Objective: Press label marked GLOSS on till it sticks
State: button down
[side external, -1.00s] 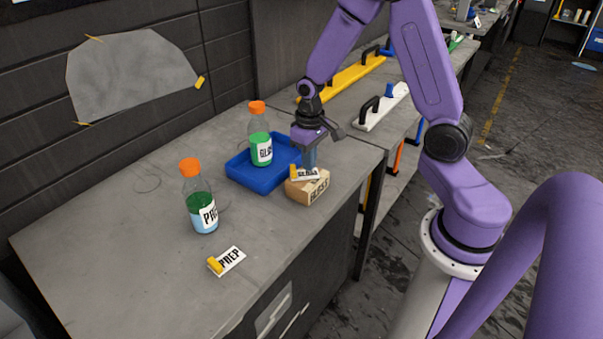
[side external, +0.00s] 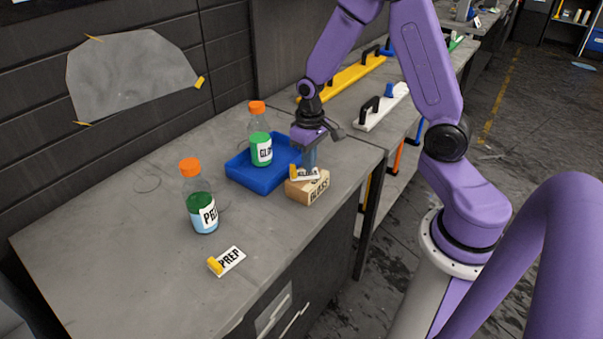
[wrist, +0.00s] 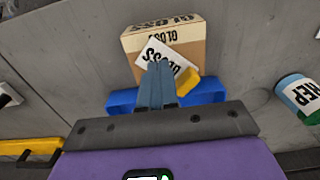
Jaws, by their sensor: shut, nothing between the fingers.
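The white GLOSS label (side external: 307,174) with a yellow tab lies on top of a small cardboard box (side external: 308,190) marked GLOSS. In the wrist view the label (wrist: 152,53) sits askew on the box (wrist: 185,35), its yellow tab (wrist: 188,82) at one corner. My gripper (side external: 309,165) is shut and empty, pointing down over the label. In the wrist view its closed fingers (wrist: 157,72) overlap the label's edge; they appear to touch it, but contact is hard to confirm. The fingers hide part of the label.
A blue tray (side external: 240,174) holds a green bottle (side external: 260,140) labelled GLOSS, close behind the box. A PREP bottle (side external: 202,205) and a PREP label (side external: 231,260) with a yellow tab stand and lie to the left. The bench front left is clear.

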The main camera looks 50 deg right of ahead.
aim_at(309, 174)
jog(key=shift+f, duration=0.85)
dwell(0.9)
jog(key=shift+r, duration=3.5)
jog(key=s+a+r+n, duration=0.4)
jog(key=s+a+n, duration=0.2)
jog(key=s+a, duration=0.35)
jog(key=s+a+r+n, duration=0.1)
jog(key=s+r+n, duration=0.2)
jog(key=s, duration=1)
jog(key=shift+s+a+n, duration=0.15)
jog(key=shift+a+n, duration=0.2)
jog(key=shift+n, duration=1.45)
